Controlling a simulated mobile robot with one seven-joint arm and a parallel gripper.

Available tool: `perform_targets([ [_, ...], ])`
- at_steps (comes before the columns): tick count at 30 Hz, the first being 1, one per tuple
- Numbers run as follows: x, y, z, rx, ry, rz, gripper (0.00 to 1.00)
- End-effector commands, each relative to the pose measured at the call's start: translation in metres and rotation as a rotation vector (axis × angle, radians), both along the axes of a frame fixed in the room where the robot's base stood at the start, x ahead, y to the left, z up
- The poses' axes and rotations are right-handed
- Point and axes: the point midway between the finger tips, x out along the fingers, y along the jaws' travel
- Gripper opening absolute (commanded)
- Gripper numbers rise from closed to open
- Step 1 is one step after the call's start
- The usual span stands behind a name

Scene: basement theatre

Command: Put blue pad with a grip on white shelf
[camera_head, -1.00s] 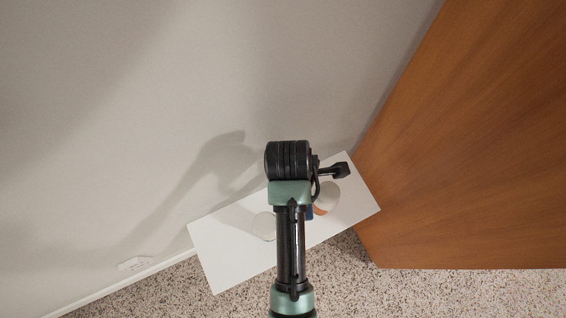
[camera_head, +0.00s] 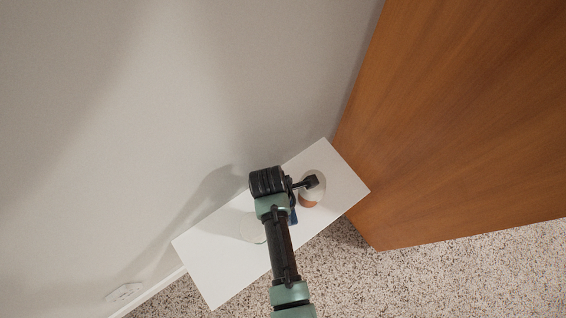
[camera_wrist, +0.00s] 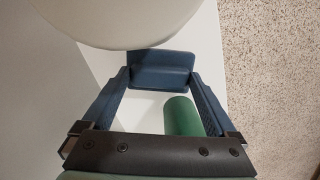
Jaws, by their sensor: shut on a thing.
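The blue pad (camera_wrist: 162,71) is in the wrist view, spanning the space between the two dark blue fingertips of my gripper (camera_wrist: 160,82), which is shut on it. In the head view only a small blue patch (camera_head: 293,215) shows beside my arm, and the fingers are hidden. The white shelf (camera_head: 213,262) lies below my arm against the wall; its surface also shows in the wrist view (camera_wrist: 208,40). I cannot tell whether the pad touches the shelf.
A cream rounded thing with an orange part (camera_head: 309,203) stands on the shelf's right half. A pale disc (camera_head: 252,228) lies left of my arm. A green cylinder (camera_wrist: 181,116) shows between the fingers. The shelf's left end is clear. A wooden panel (camera_head: 460,120) stands at right.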

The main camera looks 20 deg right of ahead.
Motion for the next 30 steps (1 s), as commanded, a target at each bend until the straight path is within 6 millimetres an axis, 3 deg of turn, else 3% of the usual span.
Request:
perform_targets([
  [3,0.000,0.000,-0.014,0.000,0.000,-0.001,0.48],
  [10,0.000,0.000,-0.014,0.000,-0.002,-0.001,0.48],
  [11,0.000,0.000,-0.014,0.000,-0.002,0.000,0.98],
  [12,0.000,0.000,-0.014,0.000,-0.002,0.000,1.00],
  [22,0.000,0.001,-0.004,0.000,-0.002,0.000,1.00],
  [30,0.001,0.007,0.050,0.000,-0.004,0.000,1.00],
])
